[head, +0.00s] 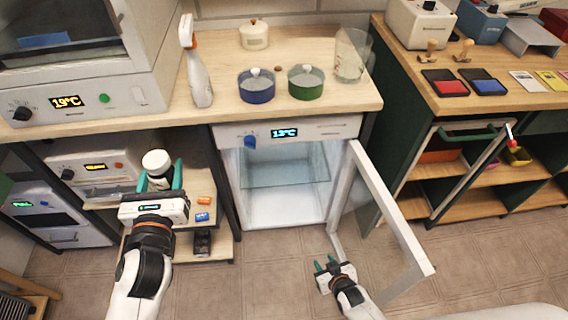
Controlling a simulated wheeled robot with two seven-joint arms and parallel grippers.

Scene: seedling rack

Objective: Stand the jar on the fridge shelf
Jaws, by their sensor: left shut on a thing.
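The jar (157,163) has a white lid and stands upright between the green fingers of my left gripper (160,180), which is shut on it. They are left of the fridge, in front of the shelves below the counter. Most of the jar's body is hidden by the gripper. The small fridge (284,205) is under the counter with its door (392,205) swung open to the right. A glass fridge shelf (285,172) shows inside, with nothing seen on it. My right gripper (325,264) is low in front of the fridge, by the door, with its fingers apart and empty.
The fridge door's frame sticks out into the room on the right. The counter (225,108) above holds a spray bottle (198,75), a blue pot (256,88), a green pot (306,84) and a clear beaker (350,57). Small orange and blue items lie on the shelf beside the jar.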

